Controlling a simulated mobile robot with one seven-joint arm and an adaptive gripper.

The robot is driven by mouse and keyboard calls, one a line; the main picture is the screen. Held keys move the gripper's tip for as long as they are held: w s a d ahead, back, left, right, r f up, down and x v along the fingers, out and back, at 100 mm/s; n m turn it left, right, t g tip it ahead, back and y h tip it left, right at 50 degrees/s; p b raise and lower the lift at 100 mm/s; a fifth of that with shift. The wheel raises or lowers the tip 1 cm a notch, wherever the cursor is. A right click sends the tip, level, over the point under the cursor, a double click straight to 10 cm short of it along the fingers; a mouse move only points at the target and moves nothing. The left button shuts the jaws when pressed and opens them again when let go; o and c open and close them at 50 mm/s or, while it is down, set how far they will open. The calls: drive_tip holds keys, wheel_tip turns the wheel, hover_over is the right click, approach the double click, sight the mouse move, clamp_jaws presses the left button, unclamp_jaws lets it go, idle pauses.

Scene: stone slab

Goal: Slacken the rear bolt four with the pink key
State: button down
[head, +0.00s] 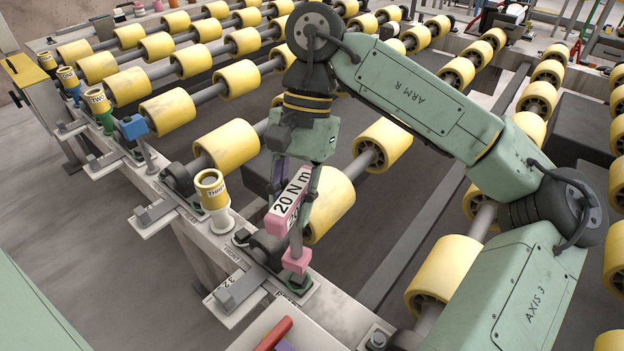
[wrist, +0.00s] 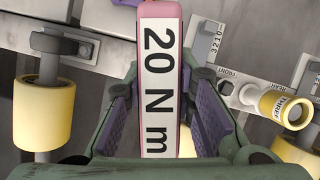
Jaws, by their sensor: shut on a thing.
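The pink key (head: 290,203) has a white label reading "20 N m", which also faces up in the wrist view (wrist: 158,80). My gripper (head: 295,188) is shut on it, one finger on each side. The key's grey shank runs down to a pink lower end (head: 296,261). That end stands over a green piece (head: 300,285) on the nearest roller bracket. Whether it is seated there I cannot tell, as the bolt head under it is hidden. The bracket plate is marked "FRONT" on its left part; no number four is readable.
A yellow cup marked "THREE" (head: 211,190) stands on the rail beyond, also in the wrist view (wrist: 287,107). Yellow rollers (head: 330,204) lie close right of the key. A red handle (head: 274,334) lies in front.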

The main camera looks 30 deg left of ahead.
sight(293, 239)
drive_tip(key=shift+w, duration=0.15)
drive_tip(key=shift+s+r, duration=0.1)
drive_tip(key=shift+s, duration=0.1)
drive_tip(key=shift+f+b, duration=2.6)
drive_tip(key=shift+f, duration=0.05)
drive_tip(key=shift+f+b, duration=0.8)
drive_tip(key=shift+b, duration=0.3)
drive_tip(key=shift+r, duration=0.1)
